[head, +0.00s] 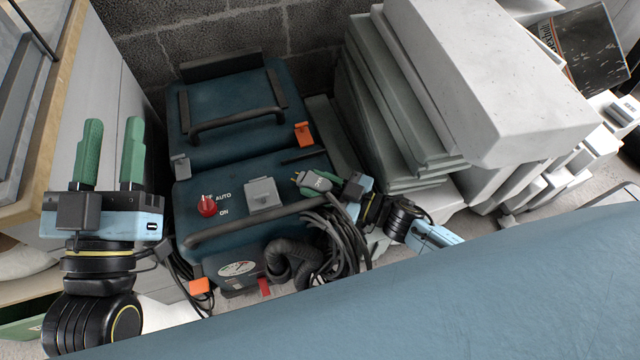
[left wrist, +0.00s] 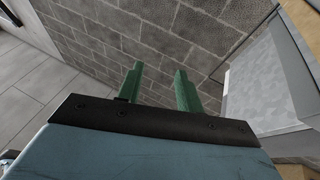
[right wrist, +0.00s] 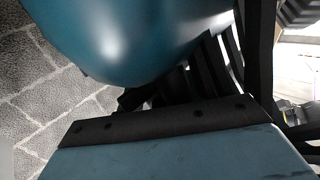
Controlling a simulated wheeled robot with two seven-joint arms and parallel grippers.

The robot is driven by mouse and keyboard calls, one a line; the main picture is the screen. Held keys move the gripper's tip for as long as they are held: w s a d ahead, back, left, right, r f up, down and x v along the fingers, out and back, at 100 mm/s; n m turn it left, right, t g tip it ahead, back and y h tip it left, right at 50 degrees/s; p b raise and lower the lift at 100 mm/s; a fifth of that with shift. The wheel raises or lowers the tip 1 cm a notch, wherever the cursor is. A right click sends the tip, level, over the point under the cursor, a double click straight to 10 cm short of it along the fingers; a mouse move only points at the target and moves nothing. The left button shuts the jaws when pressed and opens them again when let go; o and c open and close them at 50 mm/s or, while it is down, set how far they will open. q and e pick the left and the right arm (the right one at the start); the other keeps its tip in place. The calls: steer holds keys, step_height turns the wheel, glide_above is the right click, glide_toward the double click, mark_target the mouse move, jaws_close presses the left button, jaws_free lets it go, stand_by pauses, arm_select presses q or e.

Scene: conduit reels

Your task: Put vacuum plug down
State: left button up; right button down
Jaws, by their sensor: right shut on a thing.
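The vacuum (head: 240,170) is a dark blue machine with black handles, a red knob and orange latches. It stands against the wall in the head view. My left gripper (head: 111,152) is open and empty, left of the vacuum.
A black cable coil (head: 342,245) and a thick hose (head: 292,262) hang at the vacuum's front right. Stacked pale slabs (head: 490,85) stand to the right. A wood-edged cabinet (head: 75,85) stands at the left. A blue surface (head: 470,290) fills the foreground.

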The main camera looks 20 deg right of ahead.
steer(key=shift+w+d+r, duration=0.2)
arm_select(q)
steer(key=shift+r, duration=0.15)
arm_select(e)
steer(key=shift+f, duration=0.1)
